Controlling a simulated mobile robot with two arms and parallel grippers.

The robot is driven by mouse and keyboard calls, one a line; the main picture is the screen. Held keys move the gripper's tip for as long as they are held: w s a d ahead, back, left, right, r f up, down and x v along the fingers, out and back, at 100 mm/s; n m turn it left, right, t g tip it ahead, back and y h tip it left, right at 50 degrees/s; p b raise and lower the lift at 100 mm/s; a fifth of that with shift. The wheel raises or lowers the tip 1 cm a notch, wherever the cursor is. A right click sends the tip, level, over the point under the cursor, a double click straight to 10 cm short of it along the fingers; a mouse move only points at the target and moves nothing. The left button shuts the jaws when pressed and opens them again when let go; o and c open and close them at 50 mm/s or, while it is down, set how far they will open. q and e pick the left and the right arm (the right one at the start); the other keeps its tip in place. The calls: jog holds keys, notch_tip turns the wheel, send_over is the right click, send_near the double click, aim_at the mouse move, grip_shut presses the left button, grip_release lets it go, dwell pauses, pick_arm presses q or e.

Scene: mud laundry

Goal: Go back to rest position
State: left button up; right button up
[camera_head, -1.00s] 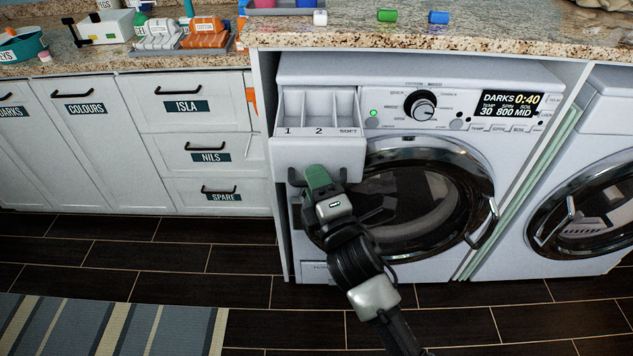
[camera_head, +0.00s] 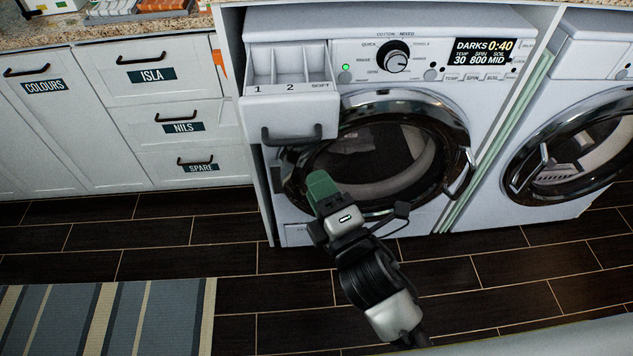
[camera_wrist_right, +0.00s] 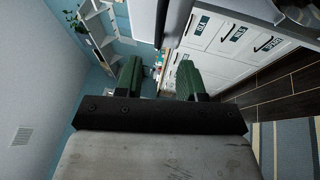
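My right gripper (camera_head: 322,188) is in front of the washing machine's round door, below the pulled-out detergent drawer (camera_head: 290,112) and apart from its handle. In the right wrist view its two green fingers (camera_wrist_right: 157,78) stand apart with nothing between them, so it is open and empty. The detergent drawer is open, with its compartments marked 1, 2 and SOFT showing empty. My left gripper is not in view.
The washing machine (camera_head: 400,22) has its door closed and its display reads DARKS 0:40. A second machine (camera_head: 590,60) stands at the right. Labelled white drawers (camera_head: 180,110) are at the left. A striped rug (camera_head: 110,315) lies on the dark floor (camera_head: 160,225), which is otherwise clear.

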jog(key=d+f+m+g+h+p, duration=0.2)
jog(key=f+m+g, duration=0.1)
jog(key=f, duration=0.9)
jog(key=d+f+m+g+h+p, duration=0.1)
jog(key=d+f+m+g, duration=0.2)
jog(key=f, duration=0.8)
jog(key=s+d+f+m+g+h+p, duration=0.1)
jog(key=s+d+f+m+g, duration=0.15)
jog(key=s+f, duration=0.4)
jog(key=s+d+f+m+g+h+p, duration=0.1)
jog(key=s+d+f+m+g+h, duration=0.2)
jog(key=f, duration=0.6)
jog(key=s+d+f+m+g+p, duration=0.1)
jog(key=s+d+f+m+g, duration=0.1)
jog(key=s, duration=0.6)
jog(key=s+d+f+m+g+p, duration=0.1)
jog(key=s+d+f+m, duration=0.3)
jog(key=s, duration=0.5)
jog(key=s+d+f+m+g, duration=0.3)
jog(key=s+f, duration=0.1)
jog(key=s, duration=0.4)
jog(key=shift+s+d+f+h+p, duration=0.15)
jog(key=shift+s+f+h+p, duration=0.05)
jog(key=shift+f+h+p, duration=0.2)
